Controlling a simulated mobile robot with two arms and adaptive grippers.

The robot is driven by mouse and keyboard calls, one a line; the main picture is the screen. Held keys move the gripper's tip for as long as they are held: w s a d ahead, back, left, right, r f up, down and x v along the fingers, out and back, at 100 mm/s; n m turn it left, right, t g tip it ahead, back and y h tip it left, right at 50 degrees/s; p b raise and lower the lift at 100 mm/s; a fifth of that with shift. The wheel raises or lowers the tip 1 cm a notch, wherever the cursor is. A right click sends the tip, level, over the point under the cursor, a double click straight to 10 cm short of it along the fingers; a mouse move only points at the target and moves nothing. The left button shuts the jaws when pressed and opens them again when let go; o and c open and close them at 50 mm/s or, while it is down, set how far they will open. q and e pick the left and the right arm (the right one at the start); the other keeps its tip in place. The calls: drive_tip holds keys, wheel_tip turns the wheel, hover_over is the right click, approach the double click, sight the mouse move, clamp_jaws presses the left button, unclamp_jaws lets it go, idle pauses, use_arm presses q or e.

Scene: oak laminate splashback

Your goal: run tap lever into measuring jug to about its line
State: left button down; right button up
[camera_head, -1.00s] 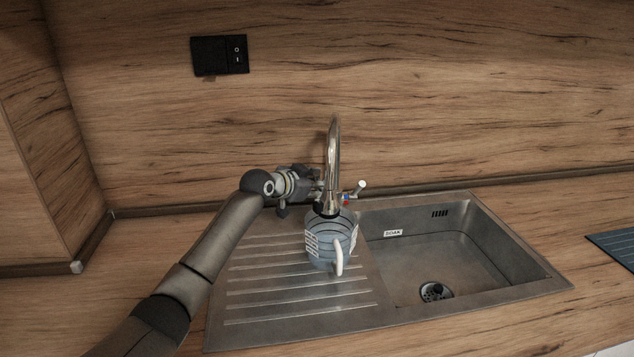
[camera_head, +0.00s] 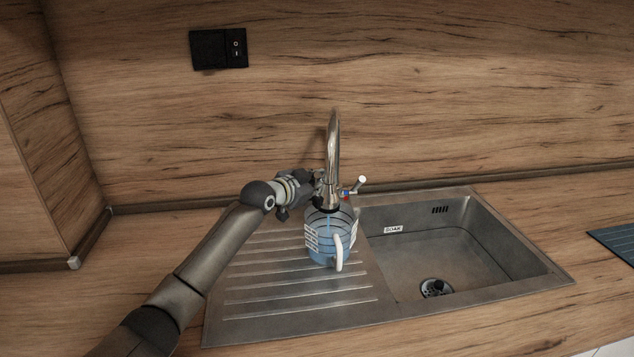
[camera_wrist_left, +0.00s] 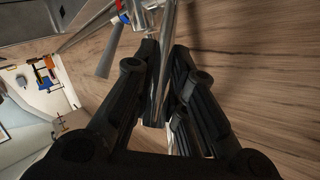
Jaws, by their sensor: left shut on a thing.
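The measuring jug (camera_head: 322,250), clear with dark lines, a white label and a white handle, stands on the draining board under the chrome tap (camera_head: 334,150). Bluish water shows inside it; I cannot read its exact level against the lines. My left gripper (camera_head: 316,186) is at the left side of the tap. My right gripper is not in view.
The steel draining board (camera_head: 240,318) lies left of the sink basin (camera_head: 440,255), which is empty and labelled SOAK (camera_head: 393,229). A black switch socket (camera_head: 218,49) is on the wooden splashback. A dark mat (camera_head: 615,245) lies at the right edge.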

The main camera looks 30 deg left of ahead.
use_arm(q)
drive_tip(key=c, duration=1.5)
unclamp_jaws()
drive_tip(key=shift+o, duration=0.2)
drive_tip(key=v, duration=1.2)
